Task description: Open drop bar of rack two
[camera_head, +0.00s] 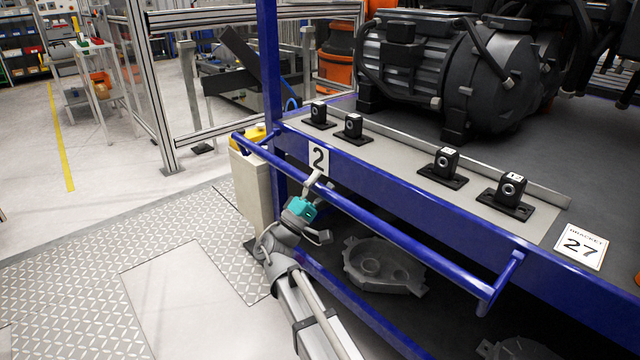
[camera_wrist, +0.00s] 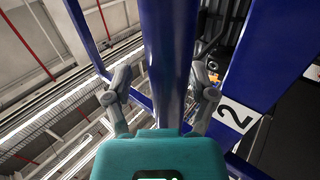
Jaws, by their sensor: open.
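The drop bar of rack two is a long blue tube (camera_head: 390,232) running along the front of the blue rack beam (camera_head: 430,207). Bent arms join it at its ends. A white label "2" (camera_head: 318,158) is on the beam behind it, and it also shows in the wrist view (camera_wrist: 237,114). My gripper (camera_head: 314,182) is at the bar, just below the label. In the wrist view the bar (camera_wrist: 168,50) passes between the two grey fingers of my gripper (camera_wrist: 162,80), which stand apart on either side. I cannot tell whether either finger touches it.
Several small black brackets (camera_head: 445,163) stand on the rack's upper shelf, with a dark motor (camera_head: 450,75) behind. A label "27" (camera_head: 580,245) is at the right. A grey casting (camera_head: 382,265) lies below the bar. A blue post (camera_head: 269,60) rises left of the label. Floor at left is clear.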

